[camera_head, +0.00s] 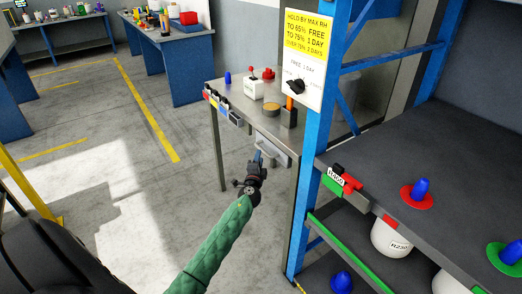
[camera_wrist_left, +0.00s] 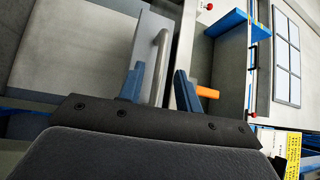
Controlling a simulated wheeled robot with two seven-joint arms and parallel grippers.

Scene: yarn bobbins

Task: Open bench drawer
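The grey metal bench (camera_head: 230,90) stands at the middle of the head view, its drawer (camera_head: 270,148) under the top at the front. My left gripper (camera_head: 258,157) is in front of the drawer, at the end of my green-sleeved arm. In the left wrist view the two blue fingers of my gripper (camera_wrist_left: 158,84) are apart. The metal bar handle (camera_wrist_left: 160,62) shows between them; contact cannot be made out. The drawer front (camera_wrist_left: 112,40) is pale grey in that view. In the head view the gripper partly hides the handle. My right gripper is out of view.
On the bench stand a white box with a red-knobbed lever (camera_head: 254,86), a round tin (camera_head: 271,109) and a blue cone (camera_head: 228,78). A blue-framed rack (camera_head: 312,190) with bobbins stands close on the right. The floor to the left is clear.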

